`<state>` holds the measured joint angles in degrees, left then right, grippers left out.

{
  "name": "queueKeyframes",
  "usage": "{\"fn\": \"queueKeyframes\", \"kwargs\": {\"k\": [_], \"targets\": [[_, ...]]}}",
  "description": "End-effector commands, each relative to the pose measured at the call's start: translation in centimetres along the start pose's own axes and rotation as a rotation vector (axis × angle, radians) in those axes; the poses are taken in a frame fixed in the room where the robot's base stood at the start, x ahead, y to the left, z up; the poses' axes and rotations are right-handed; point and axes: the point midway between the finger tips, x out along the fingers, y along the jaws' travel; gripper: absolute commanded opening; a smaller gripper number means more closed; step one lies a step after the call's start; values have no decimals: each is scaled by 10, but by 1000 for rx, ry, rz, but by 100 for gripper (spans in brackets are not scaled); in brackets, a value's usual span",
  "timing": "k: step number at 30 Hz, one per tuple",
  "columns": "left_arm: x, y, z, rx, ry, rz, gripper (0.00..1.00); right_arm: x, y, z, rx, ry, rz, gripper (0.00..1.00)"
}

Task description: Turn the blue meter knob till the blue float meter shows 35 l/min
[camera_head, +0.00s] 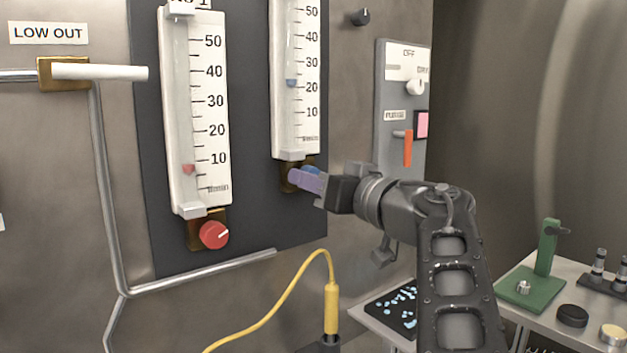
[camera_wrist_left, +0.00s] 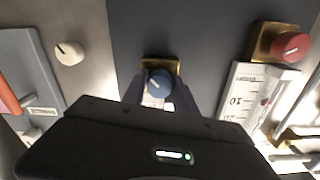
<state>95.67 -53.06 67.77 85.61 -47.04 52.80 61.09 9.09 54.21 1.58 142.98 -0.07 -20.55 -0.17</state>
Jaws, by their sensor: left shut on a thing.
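The blue float meter (camera_head: 298,130) is a white upright scale on a dark panel, its top cut off by the picture edge. Its blue float (camera_head: 291,83) stands just above the 20 mark. The blue meter knob (camera_head: 311,169) sits on a brass block below it, mostly hidden by my gripper in the head view. My left gripper (camera_head: 306,181) has its fingers on either side of the knob. In the left wrist view the blue knob (camera_wrist_left: 158,82) with a white mark lies between the fingers, which are shut on it. My right gripper is not in view.
A second meter (camera_head: 200,110) with a red knob (camera_head: 214,235) stands to the left. A grey switch box (camera_head: 402,100) with an orange lever (camera_head: 408,148) is to the right. A yellow cable (camera_head: 300,270) hangs below. A bench (camera_head: 555,320) holds a green stand at lower right.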

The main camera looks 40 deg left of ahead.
Motion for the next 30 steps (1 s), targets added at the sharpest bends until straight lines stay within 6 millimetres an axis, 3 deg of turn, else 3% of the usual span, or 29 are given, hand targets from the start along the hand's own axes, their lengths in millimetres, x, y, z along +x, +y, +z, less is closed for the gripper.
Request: {"fn": "queueKeyframes", "kwargs": {"k": [15, 30], "targets": [[0, -1, 0, 437, -1, 1, 0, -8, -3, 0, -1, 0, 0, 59], [0, -1, 1, 558, -2, 1, 0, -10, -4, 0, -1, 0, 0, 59]]}}
